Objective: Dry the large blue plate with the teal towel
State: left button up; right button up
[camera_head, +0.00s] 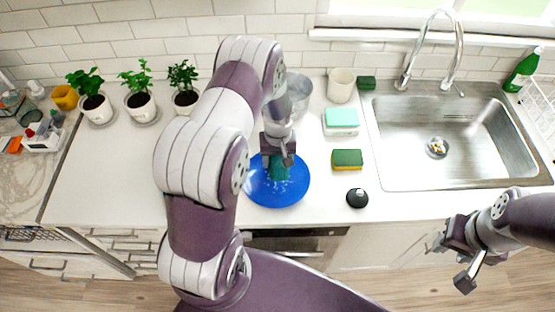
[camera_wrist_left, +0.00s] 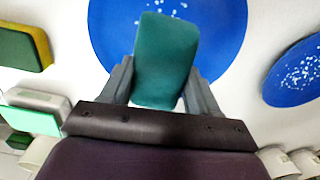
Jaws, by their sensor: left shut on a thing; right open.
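The large blue plate (camera_head: 290,195) lies on the white counter. It also shows in the left wrist view (camera_wrist_left: 112,35), with white specks like droplets near its middle. My left gripper (camera_head: 278,158) is shut on the teal towel (camera_head: 278,174), a folded block between the fingers in the left wrist view (camera_wrist_left: 163,60). The towel is over the plate's middle; I cannot tell whether it touches. My arm hides part of the plate's left side. My right gripper (camera_head: 462,262) is open and empty, in front of the counter's right part.
A second blue plate (camera_wrist_left: 300,75) with white specks shows in the left wrist view. A green-yellow sponge (camera_head: 347,159), a black round knob (camera_head: 357,197) and a teal-topped block (camera_head: 341,118) lie right of the plate, before the sink (camera_head: 400,170). Potted plants (camera_head: 139,104) stand at the back left.

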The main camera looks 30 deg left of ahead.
aim_at(278, 157)
pick_arm(q)
jog(key=shift+w+a+r+p, duration=0.1)
jog(key=shift+w+r+p, duration=0.2)
jog(key=shift+r+p, duration=0.35)
jog(key=shift+r, duration=0.55)
jog(key=shift+r+p, duration=0.3)
jog(key=shift+p, duration=0.05)
jog(key=shift+s+r, duration=0.25)
jog(key=shift+w+f, duration=0.15)
jog(key=shift+w, duration=0.05)
jog(key=shift+s, duration=0.1)
